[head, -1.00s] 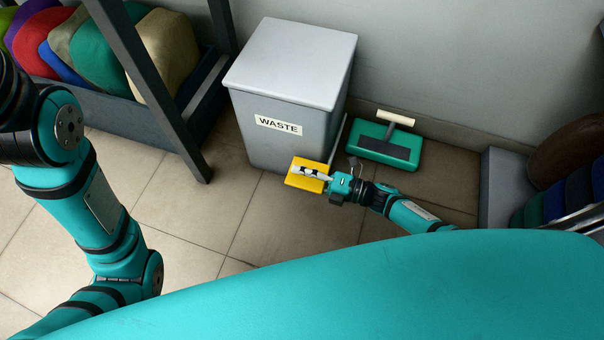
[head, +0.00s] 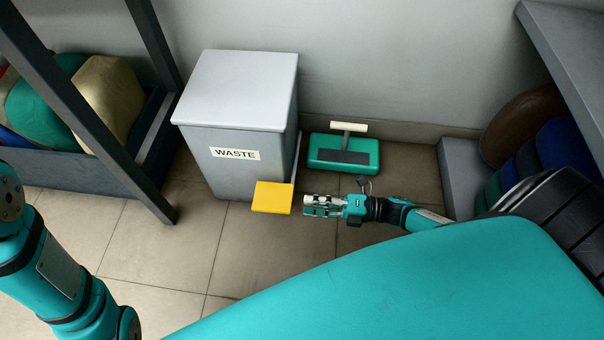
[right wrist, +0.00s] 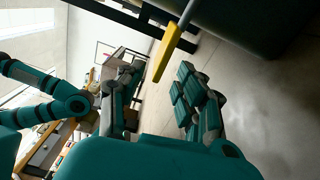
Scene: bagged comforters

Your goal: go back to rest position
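My right gripper (head: 322,205) is low over the floor in the head view, just right of the yellow pedal (head: 272,197) at the foot of the grey waste bin (head: 238,110). A small gap shows between the fingertips and the pedal. In the right wrist view the two fingers of the right gripper (right wrist: 160,72) stand apart with nothing between them. The yellow pedal (right wrist: 170,48) shows beyond the fingertips there. The bin's lid is down. My left arm shows at the left edge of the head view; its gripper is out of the picture.
A green-and-grey box-shaped thing with a pale handle (head: 345,152) lies by the wall. A rack with bagged comforters (head: 107,92) stands at left. A grey shelf (head: 570,60) and more rolled comforters (head: 565,145) are at right. The tiled floor (head: 180,265) in front is clear.

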